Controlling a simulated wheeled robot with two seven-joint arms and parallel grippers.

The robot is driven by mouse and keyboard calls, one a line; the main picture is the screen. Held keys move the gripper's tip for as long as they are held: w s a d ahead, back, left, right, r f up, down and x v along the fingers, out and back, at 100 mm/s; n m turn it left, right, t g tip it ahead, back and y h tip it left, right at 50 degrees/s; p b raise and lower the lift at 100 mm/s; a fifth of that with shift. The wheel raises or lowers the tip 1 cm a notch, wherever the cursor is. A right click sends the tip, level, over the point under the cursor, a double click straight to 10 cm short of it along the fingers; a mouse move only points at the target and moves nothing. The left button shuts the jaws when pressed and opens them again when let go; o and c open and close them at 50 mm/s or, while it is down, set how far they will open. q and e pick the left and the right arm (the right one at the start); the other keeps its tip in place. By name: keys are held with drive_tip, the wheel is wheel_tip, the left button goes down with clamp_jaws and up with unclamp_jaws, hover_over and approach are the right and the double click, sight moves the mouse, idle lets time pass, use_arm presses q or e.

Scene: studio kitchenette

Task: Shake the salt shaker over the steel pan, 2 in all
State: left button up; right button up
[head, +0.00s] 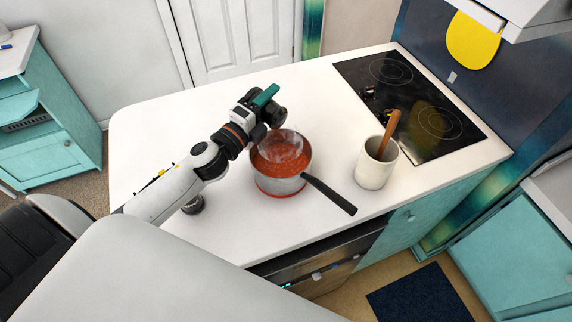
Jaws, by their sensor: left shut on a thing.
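The steel pan (279,186) stands on the white counter, with red sauce inside and its black handle (329,195) pointing to the lower right. My left gripper (266,107) is above the far left rim of the pan. It is shut on a small dark thing, apparently the salt shaker (278,118), mostly hidden by the fingers; its tilt is hard to tell. A pale translucent patch, perhaps steam, shows over the sauce. My right gripper is not in view.
A cream crock (374,172) with a wooden utensil (389,133) stands right of the pan. A black cooktop (410,105) lies behind it. A small dark object (193,205) is beside my left arm. The counter left of the pan is mostly clear.

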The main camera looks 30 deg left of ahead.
use_arm(q)
wheel_tip(320, 180, up, 2)
drive_tip(key=n+p, duration=0.3)
drive_tip(key=n, duration=0.3)
drive_tip(key=n+p, duration=0.4)
drive_tip(key=n, duration=0.3)
drive_tip(key=shift+g+y, duration=0.4)
drive_tip(key=shift+f+n, duration=0.25)
drive_tip(key=shift+n, duration=0.95)
drive_tip(key=n, duration=0.4)
drive_tip(key=shift+r+n+g, duration=0.15)
drive_tip(key=shift+n+g, duration=0.15)
